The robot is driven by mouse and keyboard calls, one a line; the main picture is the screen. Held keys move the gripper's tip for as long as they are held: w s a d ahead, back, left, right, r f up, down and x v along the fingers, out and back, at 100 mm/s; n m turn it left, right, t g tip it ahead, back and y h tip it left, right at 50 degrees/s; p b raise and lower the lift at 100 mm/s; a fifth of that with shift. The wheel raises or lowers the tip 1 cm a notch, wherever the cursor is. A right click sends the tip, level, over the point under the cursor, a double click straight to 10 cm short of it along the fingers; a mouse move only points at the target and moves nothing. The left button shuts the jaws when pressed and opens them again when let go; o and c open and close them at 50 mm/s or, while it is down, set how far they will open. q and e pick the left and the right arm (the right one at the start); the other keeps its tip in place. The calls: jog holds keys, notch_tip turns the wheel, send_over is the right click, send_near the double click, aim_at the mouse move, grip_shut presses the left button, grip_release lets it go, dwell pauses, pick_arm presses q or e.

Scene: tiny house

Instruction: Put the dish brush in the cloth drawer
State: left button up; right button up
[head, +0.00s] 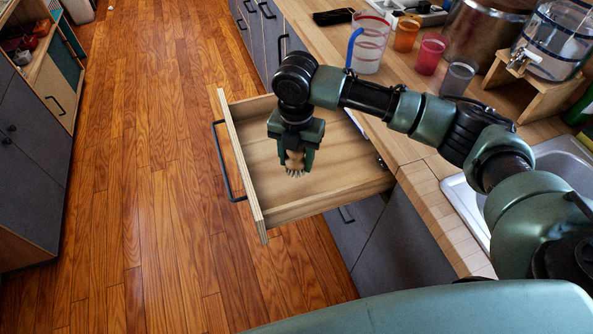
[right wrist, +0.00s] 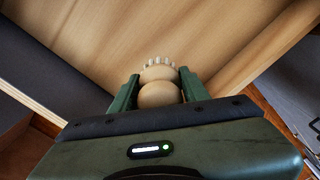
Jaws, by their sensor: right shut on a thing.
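My right gripper (head: 295,160) is shut on the dish brush (head: 294,163), a pale wooden brush with light bristles pointing down. It holds the brush over the inside of the open drawer (head: 258,196), which has a light wood interior and a dark handle. In the right wrist view the round wooden brush (right wrist: 159,93) sits between the green fingers, with the drawer floor (right wrist: 190,35) behind it. I cannot tell whether the bristles touch the drawer floor. My left gripper is not in view.
A cabinet (head: 30,150) stands at the far left. The wood floor (head: 150,200) between is clear.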

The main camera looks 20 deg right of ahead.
jog(key=shift+f, duration=2.75)
jog(key=shift+f, duration=0.1)
jog(key=o, duration=1.4)
notch_tip(320, 180, up, 12)
jog(key=shift+r, duration=0.15)
